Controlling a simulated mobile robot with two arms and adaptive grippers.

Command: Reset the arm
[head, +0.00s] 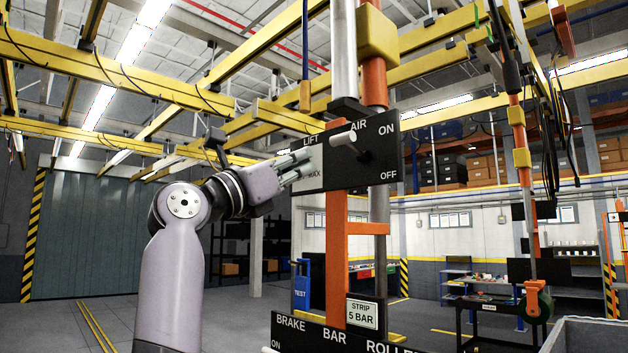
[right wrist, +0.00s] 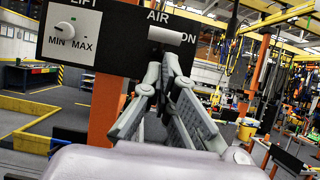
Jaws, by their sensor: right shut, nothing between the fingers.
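My right arm rises from the bottom of the head view, and its gripper (head: 296,168) is at the left part of a black control panel (head: 388,160), over the LIFT/MAX plate. In the right wrist view the gripper (right wrist: 160,85) is shut and empty, its fingers pointing at the panel (right wrist: 110,45) below the AIR lever. The AIR lever (head: 343,138) has a light grey handle; it also shows in the right wrist view (right wrist: 178,34), just above the fingertips. I cannot tell whether the fingers touch the panel. The LIFT knob (right wrist: 66,27) is left of them. My left gripper is not in view.
An orange post (head: 336,250) carries the panel and a lower black panel (head: 310,332) marked BRAKE, BAR and ROLLER. A STRIP 5 BAR sign (head: 362,313) hangs between. Yellow beams (head: 110,75) run overhead. The floor at left (head: 60,320) is clear.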

